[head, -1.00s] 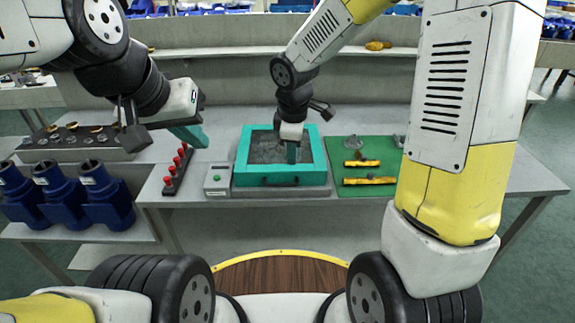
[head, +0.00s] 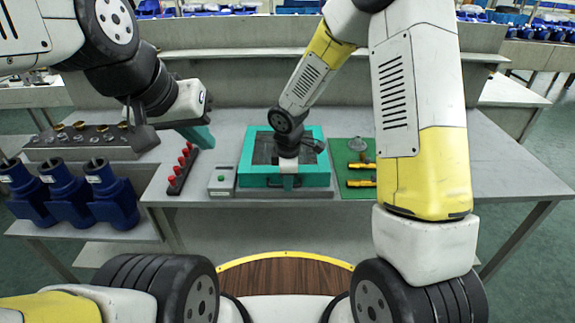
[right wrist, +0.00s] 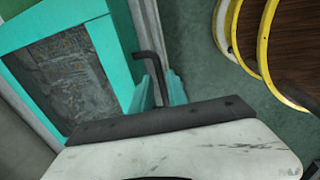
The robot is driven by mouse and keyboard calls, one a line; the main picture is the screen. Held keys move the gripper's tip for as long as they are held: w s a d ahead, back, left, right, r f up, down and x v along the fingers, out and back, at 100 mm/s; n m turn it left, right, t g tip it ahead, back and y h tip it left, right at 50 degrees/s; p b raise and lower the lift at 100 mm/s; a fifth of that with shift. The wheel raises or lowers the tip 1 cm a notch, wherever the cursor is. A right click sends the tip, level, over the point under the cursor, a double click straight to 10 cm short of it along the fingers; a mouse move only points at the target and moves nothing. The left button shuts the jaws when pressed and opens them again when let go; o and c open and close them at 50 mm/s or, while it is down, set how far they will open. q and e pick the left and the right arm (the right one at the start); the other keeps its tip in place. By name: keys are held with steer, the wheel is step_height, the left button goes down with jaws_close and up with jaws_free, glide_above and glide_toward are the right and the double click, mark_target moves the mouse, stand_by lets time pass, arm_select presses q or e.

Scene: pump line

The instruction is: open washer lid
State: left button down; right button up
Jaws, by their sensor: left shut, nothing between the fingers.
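The washer (head: 318,172) is a teal box with a teal-framed lid (head: 315,133) around a dark grey panel. The lid lies flat and looks shut. A black bent handle (right wrist: 153,72) sticks out from its front edge in the right wrist view. My right gripper (head: 288,182) is at the middle of the washer's front edge, by the handle. In the right wrist view its teal fingers (right wrist: 160,90) are beside the handle; whether they grip it I cannot tell. My left gripper (head: 200,137) is shut and empty, above the bench left of the washer.
A grey control box with a green button (head: 222,180) stands left of the washer, beside a rack of red-topped pegs (head: 182,166). A green mat (head: 357,192) with yellow-handled tools lies to the right. Blue pumps (head: 108,195) stand at the left.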

steer(key=shift+c, duration=0.4)
jaws_close()
stand_by(0.9)
